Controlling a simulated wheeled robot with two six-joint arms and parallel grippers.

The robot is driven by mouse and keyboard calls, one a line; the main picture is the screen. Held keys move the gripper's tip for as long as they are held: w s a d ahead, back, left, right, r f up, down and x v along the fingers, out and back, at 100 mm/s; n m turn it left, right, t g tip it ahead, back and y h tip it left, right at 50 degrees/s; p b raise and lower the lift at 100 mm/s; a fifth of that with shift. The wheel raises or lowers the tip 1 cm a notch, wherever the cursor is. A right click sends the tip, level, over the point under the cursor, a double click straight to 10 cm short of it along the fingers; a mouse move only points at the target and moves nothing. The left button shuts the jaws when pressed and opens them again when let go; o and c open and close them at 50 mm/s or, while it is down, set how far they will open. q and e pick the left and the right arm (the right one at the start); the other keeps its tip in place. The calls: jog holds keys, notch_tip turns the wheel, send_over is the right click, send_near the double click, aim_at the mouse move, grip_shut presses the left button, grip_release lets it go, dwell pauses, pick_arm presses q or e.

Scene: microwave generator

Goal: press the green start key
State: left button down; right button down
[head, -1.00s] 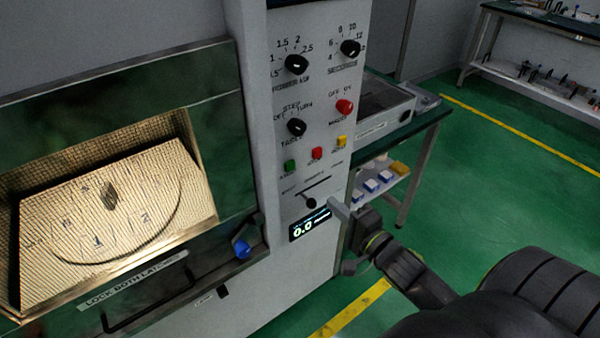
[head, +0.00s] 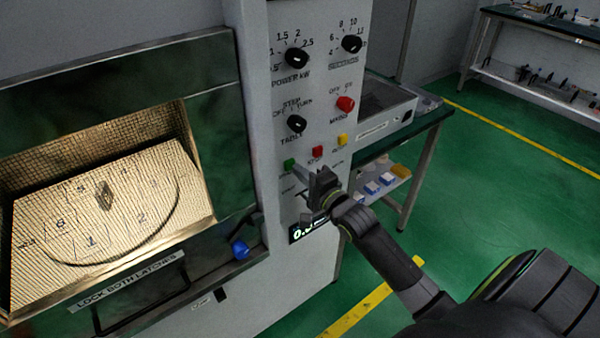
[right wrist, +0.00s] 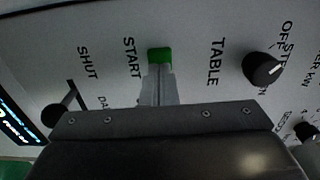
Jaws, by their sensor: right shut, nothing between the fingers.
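The green start key (head: 289,164) sits on the grey control panel, left of a red key. It shows in the right wrist view (right wrist: 160,54) beside the word START. My right gripper (head: 298,167) is shut and empty, its fingertips pointing at the green key. In the right wrist view the fingertips (right wrist: 158,70) overlap the near edge of the key; I cannot tell whether they touch it. My left gripper is not in view.
The red key (head: 317,151) and yellow key (head: 342,139) are close by, with black knobs (head: 297,123) above. The lit display (head: 302,232) is partly hidden by my right gripper. The oven door (head: 226,150) is at left, a side table (head: 425,135) at right.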

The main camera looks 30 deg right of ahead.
jog(key=shift+w, duration=0.3)
